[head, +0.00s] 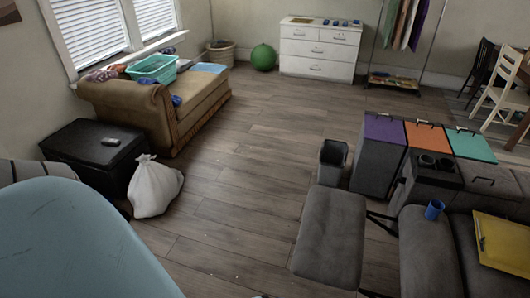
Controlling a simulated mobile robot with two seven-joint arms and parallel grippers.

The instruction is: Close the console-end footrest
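A grey sofa with a console stands at the right. The console (437,172) has two dark cup holders. The footrest (330,235) is a dark grey padded panel, swung out to the left of the seat (428,255) near the console. Dark metal links (381,222) show in the gap between footrest and seat. The footrest looks extended and roughly level. Its lower end is near the bottom of the view. Neither of my grippers is in view.
A dark bin (332,161) stands just beyond the footrest, beside the grey cabinet with coloured lids (384,130). A blue cup (434,209) and a yellow folder (503,243) lie on the sofa. A pale blue rounded surface (75,245) fills the lower left. The wooden floor (240,210) between is clear.

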